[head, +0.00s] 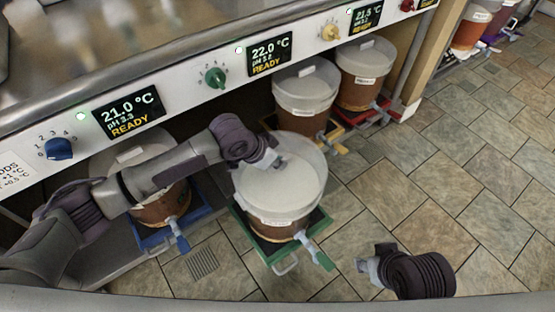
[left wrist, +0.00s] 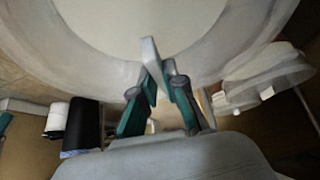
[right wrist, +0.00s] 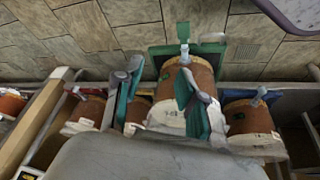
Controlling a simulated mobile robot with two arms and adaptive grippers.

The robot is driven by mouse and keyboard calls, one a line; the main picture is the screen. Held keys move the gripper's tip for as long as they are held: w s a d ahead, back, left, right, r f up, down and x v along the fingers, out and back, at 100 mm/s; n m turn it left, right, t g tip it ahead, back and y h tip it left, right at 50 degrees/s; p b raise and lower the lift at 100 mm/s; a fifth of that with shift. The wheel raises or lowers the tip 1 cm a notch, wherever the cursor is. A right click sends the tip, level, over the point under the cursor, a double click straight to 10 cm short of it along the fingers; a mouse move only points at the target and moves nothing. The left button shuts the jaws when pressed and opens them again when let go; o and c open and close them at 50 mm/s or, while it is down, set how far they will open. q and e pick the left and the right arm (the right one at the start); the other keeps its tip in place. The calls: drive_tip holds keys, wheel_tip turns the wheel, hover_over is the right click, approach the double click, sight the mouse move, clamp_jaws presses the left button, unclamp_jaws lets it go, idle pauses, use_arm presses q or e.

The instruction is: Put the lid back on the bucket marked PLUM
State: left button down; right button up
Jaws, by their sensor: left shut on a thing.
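A bucket (head: 276,216) with brown contents, a translucent rim and a white label stands on a green tray (head: 247,229), pulled out from under the counter. The label is too small to read. A pale round lid (head: 288,185) is at the top of this bucket; I cannot tell whether it is seated or just above it. My left gripper (head: 278,162) is shut on the lid's small handle, and the lid (left wrist: 130,25) fills the top of the left wrist view. My right gripper (head: 368,266) is open and empty, right of the bucket; its fingers part in the right wrist view (right wrist: 155,90).
A lidded bucket on a blue tray (head: 183,232) is partly behind my left arm. Two more lidded buckets (head: 306,95) (head: 366,75) stand back right under the counter panel (head: 215,75). The tiled floor (head: 450,165) at right is clear.

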drive_tip(key=shift+s+d, duration=0.1)
drive_tip(key=shift+s, duration=0.25)
drive_tip(key=shift+s+d+f+g, duration=0.1)
drive_tip(key=shift+s+g, duration=0.2)
drive_tip(key=shift+s, duration=0.15)
use_arm(q)
drive_tip(key=shift+p, duration=0.7)
use_arm(e)
drive_tip(key=shift+r, duration=0.5)
use_arm(q)
drive_tip(key=shift+f+p, duration=0.15)
drive_tip(key=shift+p, duration=0.25)
use_arm(e)
drive_tip(key=shift+r, duration=0.4)
idle(0.8)
drive_tip(key=shift+f, duration=0.5)
use_arm(q)
drive_tip(key=shift+p, duration=0.35)
use_arm(e)
drive_tip(key=shift+w+f, duration=0.3)
drive_tip(key=shift+w, duration=0.15)
